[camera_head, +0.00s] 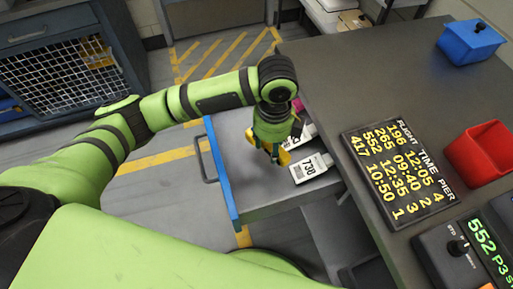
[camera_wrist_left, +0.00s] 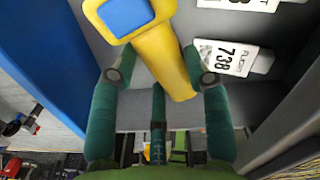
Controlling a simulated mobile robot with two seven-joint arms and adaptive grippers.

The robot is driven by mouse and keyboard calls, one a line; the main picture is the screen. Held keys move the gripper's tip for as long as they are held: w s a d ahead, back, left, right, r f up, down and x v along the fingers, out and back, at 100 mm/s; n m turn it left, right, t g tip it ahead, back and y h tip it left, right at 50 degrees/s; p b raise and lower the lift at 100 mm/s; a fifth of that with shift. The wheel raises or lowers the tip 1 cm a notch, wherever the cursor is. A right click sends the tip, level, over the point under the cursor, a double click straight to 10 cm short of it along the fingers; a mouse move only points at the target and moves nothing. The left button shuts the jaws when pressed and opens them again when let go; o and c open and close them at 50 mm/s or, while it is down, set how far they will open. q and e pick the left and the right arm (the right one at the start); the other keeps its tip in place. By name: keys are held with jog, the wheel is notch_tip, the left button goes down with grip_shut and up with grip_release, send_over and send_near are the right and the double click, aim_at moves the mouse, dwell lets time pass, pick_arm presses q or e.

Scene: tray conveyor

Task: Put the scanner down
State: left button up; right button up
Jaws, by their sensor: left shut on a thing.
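The scanner (camera_wrist_left: 160,55) is yellow with a blue face at one end. In the head view my left gripper (camera_head: 273,152) points down over the open drawer (camera_head: 245,190), and a small yellow part of the scanner (camera_head: 284,157) shows beside the fingers. The gripper hides most of the scanner there. I cannot tell whether the scanner touches the drawer floor. My right gripper is not in view.
A white tag marked 738 (camera_head: 311,168) lies in the drawer right of the scanner, with another tag (camera_head: 305,133) behind it. The desk right of the drawer holds a flight board (camera_head: 397,172), a red bin (camera_head: 480,153) and a blue bin (camera_head: 470,40).

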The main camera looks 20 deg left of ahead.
aim_at(252, 137)
pick_arm(q)
jog(key=a+f, duration=0.2)
jog(key=a, duration=0.1)
jog(key=w+a+f, duration=0.1)
jog(key=a, duration=0.1)
jog(key=shift+w, duration=0.1)
notch_tip(252, 137, down, 4)
jog(key=shift+a+f, duration=0.1)
jog(key=shift+f, duration=0.05)
jog(key=o, duration=1.3)
jog(key=shift+f, duration=0.1)
jog(key=shift+o, duration=0.2)
notch_tip(252, 137, up, 12)
jog(key=shift+r+p, duration=0.15)
jog(key=shift+p, duration=0.15)
